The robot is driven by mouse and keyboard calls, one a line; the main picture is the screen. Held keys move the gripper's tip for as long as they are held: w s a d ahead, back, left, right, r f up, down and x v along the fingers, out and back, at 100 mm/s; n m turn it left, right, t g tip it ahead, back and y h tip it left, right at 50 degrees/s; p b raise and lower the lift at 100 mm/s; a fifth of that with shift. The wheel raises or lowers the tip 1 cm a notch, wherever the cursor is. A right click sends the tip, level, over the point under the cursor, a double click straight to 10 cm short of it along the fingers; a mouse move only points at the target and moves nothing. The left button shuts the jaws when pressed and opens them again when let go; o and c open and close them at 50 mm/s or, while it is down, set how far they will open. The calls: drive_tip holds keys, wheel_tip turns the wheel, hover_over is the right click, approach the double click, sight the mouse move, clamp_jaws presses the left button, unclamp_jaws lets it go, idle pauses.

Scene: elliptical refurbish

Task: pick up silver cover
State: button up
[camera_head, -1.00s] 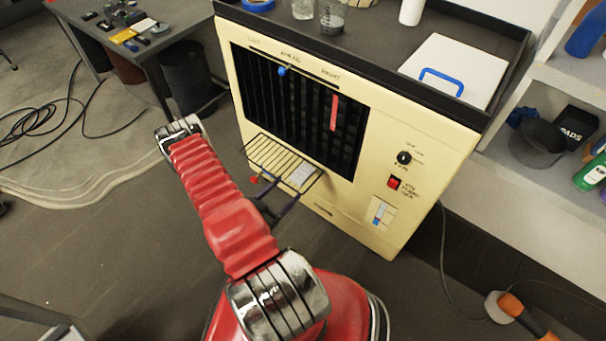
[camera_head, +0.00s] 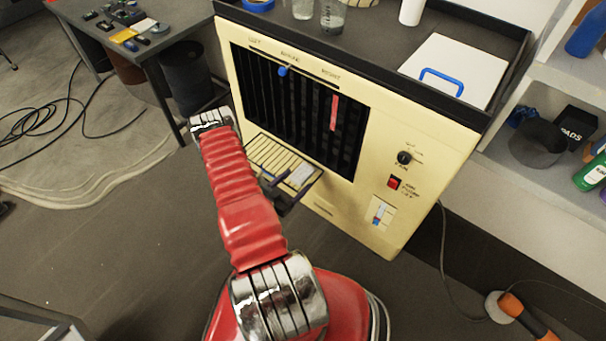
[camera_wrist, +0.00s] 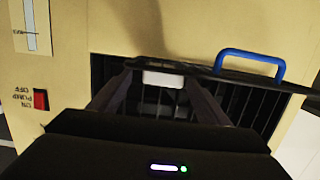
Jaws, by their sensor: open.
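A pale, square, flat cover (camera_head: 455,72) with a blue handle lies on the dark top of the cream machine (camera_head: 410,185); I take it for the silver cover. My gripper (camera_wrist: 160,76) is open in the wrist view, its two dark fingers spread in front of the machine's slatted front. A small white patch (camera_wrist: 163,79) shows between the fingertips; I cannot tell whether they touch it. In the head view my gripper is low at the slatted shelf, mostly hidden, well below the cover. A blue handle (camera_wrist: 250,60) shows right of the fingers on a dark edge.
The slatted shelf (camera_head: 262,153) juts from the machine's front. Glass jars (camera_head: 332,14) and a white bottle (camera_head: 411,10) stand on its top. Shelving (camera_head: 560,75) is close on the right. A table (camera_head: 160,45) stands at the left back, with cables (camera_head: 45,120) on the floor.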

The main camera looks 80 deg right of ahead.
sight(303, 173)
drive_tip(key=shift+x, duration=2.6)
drive_tip(key=shift+w+d+r, duration=0.1)
drive_tip(key=shift+r, duration=0.05)
drive_tip(key=shift+c, duration=0.4)
drive_tip(key=c, duration=1.4)
drive_tip(key=shift+o, duration=0.2)
drive_tip(key=shift+r, duration=0.1)
drive_tip(key=shift+r, duration=4.9)
